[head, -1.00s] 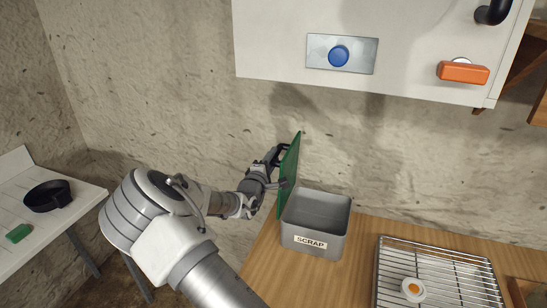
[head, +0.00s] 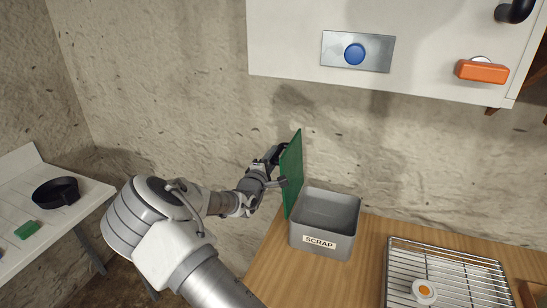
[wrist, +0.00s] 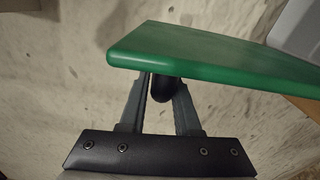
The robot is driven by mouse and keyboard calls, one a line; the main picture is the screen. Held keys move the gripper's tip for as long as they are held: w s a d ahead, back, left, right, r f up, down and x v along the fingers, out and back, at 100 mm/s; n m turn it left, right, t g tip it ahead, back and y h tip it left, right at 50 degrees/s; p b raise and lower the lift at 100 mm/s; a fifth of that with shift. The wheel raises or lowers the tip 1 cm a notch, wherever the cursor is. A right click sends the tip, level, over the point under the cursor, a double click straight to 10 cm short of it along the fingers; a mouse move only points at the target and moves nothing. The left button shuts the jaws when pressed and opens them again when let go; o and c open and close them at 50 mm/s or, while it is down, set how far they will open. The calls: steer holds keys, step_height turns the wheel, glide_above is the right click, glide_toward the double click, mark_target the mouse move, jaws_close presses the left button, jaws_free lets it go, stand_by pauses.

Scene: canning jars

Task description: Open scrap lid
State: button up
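The scrap bin (head: 323,239) is a grey open-topped box labelled SCRAP, at the left end of the wooden counter. Its green lid (head: 292,172) stands nearly upright along the bin's left side, and the bin's inside is exposed. My gripper (head: 275,168) is at the outer, left face of the lid. In the wrist view the green lid (wrist: 215,55) crosses above my gripper (wrist: 162,90). A dark rounded handle (wrist: 163,90) sits between its two fingers, which look closed on it. The lid partly hides the fingertips.
A wire rack (head: 450,275) with a white and orange round item (head: 424,291) is on the counter to the right. A white cabinet with a blue button (head: 355,54) and an orange handle (head: 482,71) hangs above. A side table with a black pan (head: 55,193) is at left.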

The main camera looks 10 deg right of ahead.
steer(key=o, duration=0.3)
steer(key=shift+o, duration=0.2)
steer(key=shift+f, duration=0.1)
steer(key=b+v, duration=0.1)
steer(key=v, duration=1.6)
steer(key=shift+s+a, duration=0.2)
